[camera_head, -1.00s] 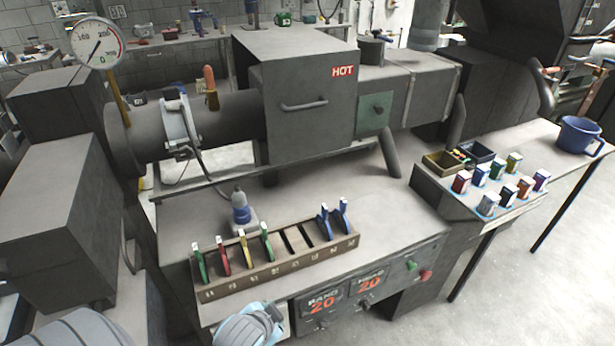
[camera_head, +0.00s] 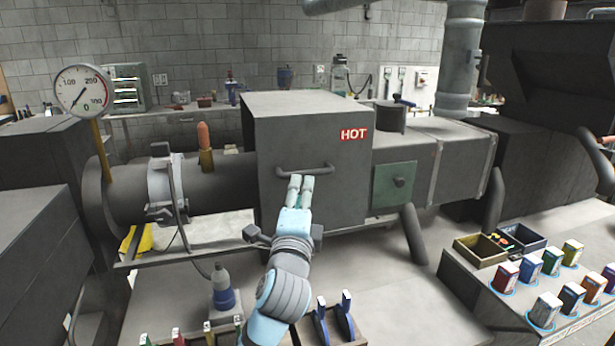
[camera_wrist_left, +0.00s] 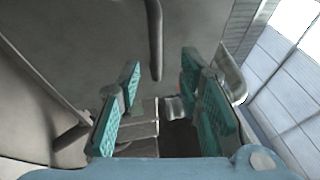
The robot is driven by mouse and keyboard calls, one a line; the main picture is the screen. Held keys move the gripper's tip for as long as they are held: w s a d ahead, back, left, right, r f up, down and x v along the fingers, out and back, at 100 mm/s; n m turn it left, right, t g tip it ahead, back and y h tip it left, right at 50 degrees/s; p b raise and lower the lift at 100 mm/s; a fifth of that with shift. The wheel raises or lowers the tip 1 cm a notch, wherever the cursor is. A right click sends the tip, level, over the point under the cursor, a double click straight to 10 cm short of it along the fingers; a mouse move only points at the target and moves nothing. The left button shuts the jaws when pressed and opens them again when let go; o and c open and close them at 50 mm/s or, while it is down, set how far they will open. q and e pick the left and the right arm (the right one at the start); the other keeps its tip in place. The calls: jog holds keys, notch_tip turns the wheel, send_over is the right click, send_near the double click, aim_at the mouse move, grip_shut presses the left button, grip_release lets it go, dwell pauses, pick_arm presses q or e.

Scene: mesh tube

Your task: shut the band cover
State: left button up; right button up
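The band cover (camera_head: 310,133) is a large grey box around the barrel, with a red HOT label and a bar handle (camera_head: 322,169) on its front. My left gripper (camera_head: 301,181) is in front of the cover, its fingertips just below the handle. In the left wrist view the two teal fingers (camera_wrist_left: 165,95) stand apart with nothing gripped between them. The handle (camera_wrist_left: 155,40) shows there as a dark bar beyond the fingertips, in line with the gap. I cannot tell whether a finger touches it. My right gripper is in neither current view.
The barrel (camera_head: 220,178) carries a clamp ring (camera_head: 163,188) left of the cover, near a pressure gauge (camera_head: 82,90). A green panel (camera_head: 393,184) is to the right. A tool rack (camera_head: 347,335) and a blue-grey bottle (camera_head: 222,290) stand below on the bench.

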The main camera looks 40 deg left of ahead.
aim_at(308, 174)
pick_arm(q)
jog(key=x, duration=0.5)
jog(key=f+x, duration=0.1)
jog(key=x, duration=0.2)
jog(key=shift+w+d+r, duration=0.1)
jog(key=shift+w+d, duration=0.1)
jog(key=shift+w, duration=0.25)
jog(key=shift+w+a+r, duration=0.1)
jog(key=shift+w+a, duration=0.05)
jog(key=shift+r, duration=0.15)
pick_arm(e)
jog(key=shift+w+a+f, duration=0.1)
jog(key=shift+w+f, duration=0.05)
jog(key=shift+w, duration=0.25)
pick_arm(q)
grip_shut()
